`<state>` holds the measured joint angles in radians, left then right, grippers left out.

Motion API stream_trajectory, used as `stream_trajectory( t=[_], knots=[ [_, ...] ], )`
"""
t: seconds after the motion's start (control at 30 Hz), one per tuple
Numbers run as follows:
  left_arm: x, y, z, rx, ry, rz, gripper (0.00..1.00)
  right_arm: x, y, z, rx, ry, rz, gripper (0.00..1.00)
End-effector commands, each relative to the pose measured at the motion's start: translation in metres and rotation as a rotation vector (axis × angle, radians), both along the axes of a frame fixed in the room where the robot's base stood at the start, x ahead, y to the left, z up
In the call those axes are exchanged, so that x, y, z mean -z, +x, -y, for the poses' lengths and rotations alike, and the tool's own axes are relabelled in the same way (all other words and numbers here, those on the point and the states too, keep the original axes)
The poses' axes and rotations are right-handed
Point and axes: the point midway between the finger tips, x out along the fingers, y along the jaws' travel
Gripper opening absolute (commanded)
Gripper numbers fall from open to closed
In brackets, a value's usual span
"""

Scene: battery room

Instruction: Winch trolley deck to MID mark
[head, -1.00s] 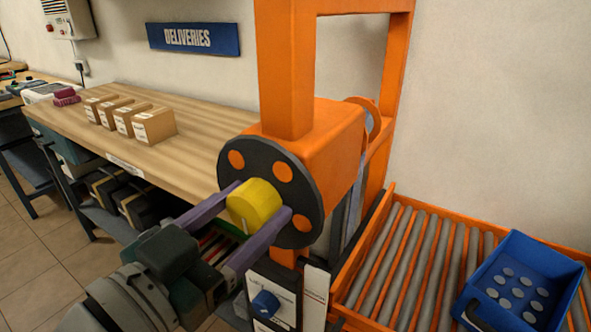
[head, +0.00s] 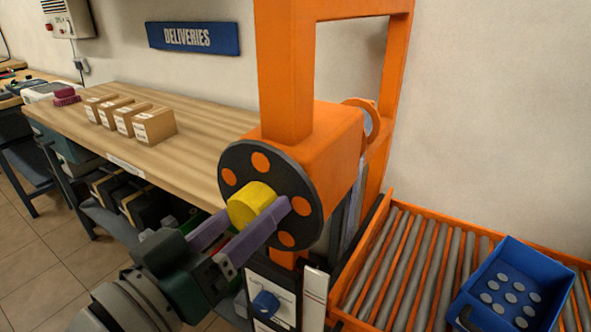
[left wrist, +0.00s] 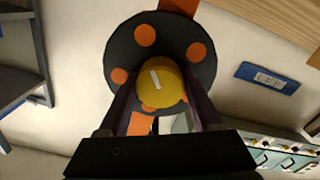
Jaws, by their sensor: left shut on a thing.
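The orange winch trolley (head: 300,75) stands in the middle of the head view. Its black winch wheel (head: 310,190) with several orange spots faces me, with a yellow hub knob (head: 248,204) sticking out. My left gripper (head: 243,220) is shut on the yellow knob, one purple finger on each side; the left wrist view shows the knob (left wrist: 162,86) between the fingers, with a white line on it. The roller deck (head: 405,270) lies at lower right, bearing a blue tray (head: 555,290) with grey discs. I cannot read any MID mark. My right gripper is not in view.
A wooden bench (head: 200,125) with several small boxes (head: 153,126) runs along the wall at left, under a blue DELIVERIES sign (head: 194,37). A small blue knob (head: 266,303) sits on a white panel below the wheel.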

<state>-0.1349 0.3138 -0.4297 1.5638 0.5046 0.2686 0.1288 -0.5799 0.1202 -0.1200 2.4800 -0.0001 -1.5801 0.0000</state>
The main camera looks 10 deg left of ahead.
Motion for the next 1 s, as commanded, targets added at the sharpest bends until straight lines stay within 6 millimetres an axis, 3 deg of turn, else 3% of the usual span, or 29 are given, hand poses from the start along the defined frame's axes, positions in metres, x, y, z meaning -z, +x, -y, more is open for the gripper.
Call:
stream_trajectory(
  t=[0.43,0.47,0.73,1.0],
  knots=[
    [-0.0001,0.0000,0.0002,0.001,-0.012,-0.004,0.10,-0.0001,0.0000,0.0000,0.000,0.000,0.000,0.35],
    [-0.0001,-0.0001,0.0002,0.001,-0.012,-0.004,0.67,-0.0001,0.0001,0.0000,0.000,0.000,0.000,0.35],
    [0.0000,0.0000,0.0001,0.000,-0.011,-0.004,0.96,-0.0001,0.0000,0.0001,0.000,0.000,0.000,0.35],
    [0.0003,-0.0021,-0.0006,0.000,-0.011,-0.005,0.96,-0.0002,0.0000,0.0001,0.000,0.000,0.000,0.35]
  ],
)
